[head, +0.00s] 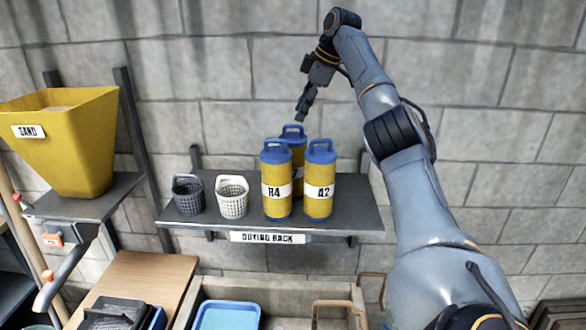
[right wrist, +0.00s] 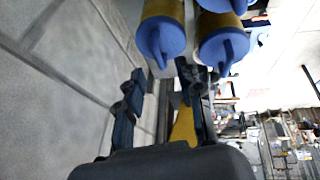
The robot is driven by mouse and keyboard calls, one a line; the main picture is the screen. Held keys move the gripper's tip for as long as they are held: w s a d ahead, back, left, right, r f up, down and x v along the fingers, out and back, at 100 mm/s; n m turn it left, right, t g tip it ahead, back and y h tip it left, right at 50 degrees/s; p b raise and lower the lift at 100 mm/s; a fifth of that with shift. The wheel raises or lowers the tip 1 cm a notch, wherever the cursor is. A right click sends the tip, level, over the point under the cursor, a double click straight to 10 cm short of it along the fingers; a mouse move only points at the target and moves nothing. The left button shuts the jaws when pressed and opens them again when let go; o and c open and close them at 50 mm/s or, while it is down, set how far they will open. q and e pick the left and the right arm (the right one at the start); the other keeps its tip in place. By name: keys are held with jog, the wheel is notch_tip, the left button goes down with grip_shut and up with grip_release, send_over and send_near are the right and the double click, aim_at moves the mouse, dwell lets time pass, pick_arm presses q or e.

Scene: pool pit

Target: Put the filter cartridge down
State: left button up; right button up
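Three yellow filter cartridges with blue caps and handles stand upright on the grey drying rack (head: 350,213). The H4 cartridge (head: 276,206) and the A2 cartridge (head: 319,203) are in front. My right gripper (head: 300,117) is just above the rear cartridge's handle, apart from the front two. In the right wrist view its two fingers (right wrist: 163,76) are spread with nothing between them, and blue cartridge caps (right wrist: 162,40) show just beyond the tips. My left gripper is not in view.
A dark basket (head: 188,195) and a white basket (head: 232,197) stand on the rack's left part. A yellow sand hopper (head: 75,150) is at the left. A blue tray (head: 228,316) lies below the rack. The block wall is close behind the rack.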

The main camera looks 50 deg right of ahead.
aim_at(295, 126)
jog(key=shift+w+a+f+p, duration=0.2)
jog(key=shift+f+p, duration=0.1)
jog(key=shift+f, duration=0.15)
jog(key=p+x, duration=0.1)
jog(key=x, duration=0.2)
jog(key=shift+w+f, duration=0.25)
jog(key=shift+w, duration=0.05)
jog(key=shift+w+f, duration=0.2)
jog(key=shift+f, duration=0.15)
jog(key=shift+s+r, duration=0.1)
grip_shut()
